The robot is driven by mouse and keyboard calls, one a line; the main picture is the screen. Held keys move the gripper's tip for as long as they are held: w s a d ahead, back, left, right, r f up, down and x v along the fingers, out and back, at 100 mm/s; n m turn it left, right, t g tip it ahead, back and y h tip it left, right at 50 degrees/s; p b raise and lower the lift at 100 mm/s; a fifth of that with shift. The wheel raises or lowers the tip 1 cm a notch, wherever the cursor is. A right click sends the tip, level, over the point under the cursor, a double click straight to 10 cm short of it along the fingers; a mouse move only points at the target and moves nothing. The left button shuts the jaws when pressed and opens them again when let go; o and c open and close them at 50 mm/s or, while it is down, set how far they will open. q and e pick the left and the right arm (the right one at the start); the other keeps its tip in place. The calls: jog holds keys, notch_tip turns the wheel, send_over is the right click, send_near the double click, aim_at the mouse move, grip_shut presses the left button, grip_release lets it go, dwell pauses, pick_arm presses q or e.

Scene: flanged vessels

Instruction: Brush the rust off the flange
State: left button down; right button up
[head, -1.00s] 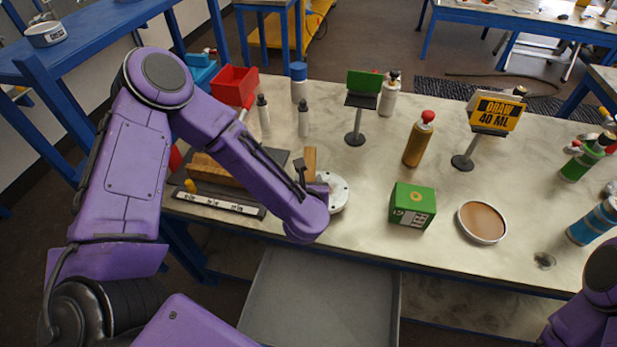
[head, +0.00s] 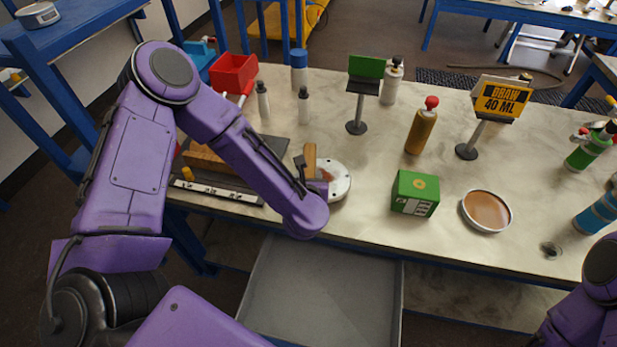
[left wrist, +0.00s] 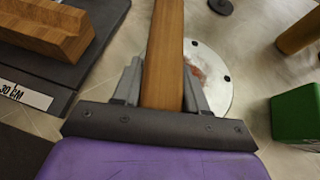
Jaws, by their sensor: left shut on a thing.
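The flange (head: 338,184) is a pale metal disc with bolt holes, lying on the table near its front edge. In the left wrist view the flange (left wrist: 222,92) shows a reddish-brown rust patch (left wrist: 200,72) partly behind the brush handle. My left gripper (head: 304,168) is shut on the wooden handle of the brush (head: 310,153). In the left wrist view, the gripper fingers (left wrist: 160,85) stand on both sides of the handle (left wrist: 165,50). The handle covers the left part of the flange. The bristles are hidden. My right gripper is out of view; only part of that arm shows at lower right.
A green box (head: 414,194) and a round dish of brown stuff (head: 486,211) stand to the right. A brown bottle (head: 421,128) and a sign (head: 500,97) stand behind. A wooden block (head: 204,157) lies on a dark board at left. Table is clear between flange and green box.

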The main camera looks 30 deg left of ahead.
pick_arm(q)
jog(key=shift+f+b, duration=0.5)
jog(key=shift+f, duration=0.05)
